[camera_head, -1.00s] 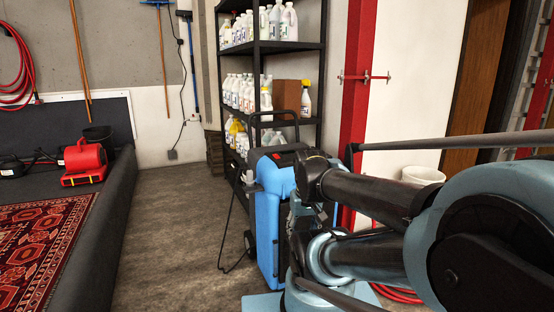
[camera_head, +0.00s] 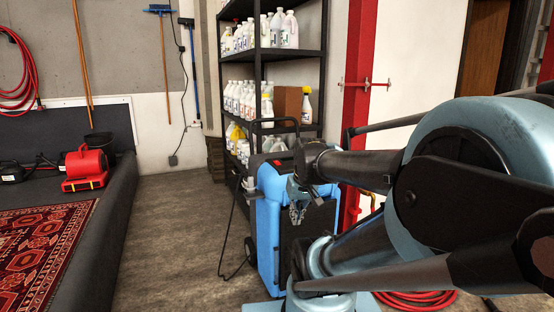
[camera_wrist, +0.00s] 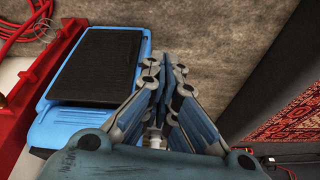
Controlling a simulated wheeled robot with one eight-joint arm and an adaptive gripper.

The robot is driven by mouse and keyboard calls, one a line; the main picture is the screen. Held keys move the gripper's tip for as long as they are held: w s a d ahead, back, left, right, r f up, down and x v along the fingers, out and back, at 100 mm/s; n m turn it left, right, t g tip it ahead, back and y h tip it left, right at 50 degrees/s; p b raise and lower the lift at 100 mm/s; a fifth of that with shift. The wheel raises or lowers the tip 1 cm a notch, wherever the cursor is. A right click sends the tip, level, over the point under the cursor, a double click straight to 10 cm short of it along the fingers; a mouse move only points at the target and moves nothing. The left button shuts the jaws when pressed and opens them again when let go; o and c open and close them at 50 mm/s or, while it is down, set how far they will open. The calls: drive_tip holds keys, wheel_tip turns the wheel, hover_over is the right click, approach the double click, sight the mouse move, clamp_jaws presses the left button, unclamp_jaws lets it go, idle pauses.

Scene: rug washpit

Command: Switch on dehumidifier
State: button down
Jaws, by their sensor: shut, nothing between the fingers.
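The dehumidifier is a blue wheeled unit (camera_head: 265,235) with a black front panel and a dark top, standing upright in front of the shelf in the head view. A small red patch (camera_head: 277,163) shows on its dark top. My gripper (camera_head: 298,219) hangs pointing down in front of the unit's upper front; I cannot tell whether it touches. The wrist view shows the unit's blue casing and black panel (camera_wrist: 97,65) to the left of my gripper (camera_wrist: 169,62). The fingers are together with nothing between them. My arm hides the unit's right side.
A black shelf (camera_head: 290,52) with several white bottles stands behind the unit. A red blower (camera_head: 86,167) and a patterned rug (camera_head: 40,250) are at left. Bare floor (camera_head: 170,230) lies between. A red hose (camera_head: 418,298) lies at right.

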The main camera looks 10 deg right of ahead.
drive_tip(key=w+d+r+t, duration=0.1)
drive_tip(key=w+r, duration=0.3)
drive_tip(key=w, duration=1)
drive_tip(key=w+d+r+n+t+y, duration=0.1)
drive_tip(key=w+r+t, duration=0.2)
drive_tip(key=w, duration=1.1)
drive_tip(key=w+d+r+n+t+y, duration=0.1)
drive_tip(key=w+r, duration=0.6)
drive_tip(key=w, duration=0.7)
drive_tip(key=shift+d+r+t, duration=0.15)
drive_tip(key=shift+d+t, duration=0.05)
drive_tip(key=shift+t, duration=0.6)
hover_over(277, 162)
drive_tip(key=f, duration=0.3)
drive_tip(key=s+f, duration=0.1)
drive_tip(key=f, duration=0.1)
drive_tip(key=shift+d+f, duration=0.15)
drive_tip(key=shift+f, duration=0.2)
drive_tip(key=f, duration=0.1)
drive_tip(key=w+f, duration=0.1)
drive_tip(key=f, duration=0.1)
drive_tip(key=shift+f, duration=0.65)
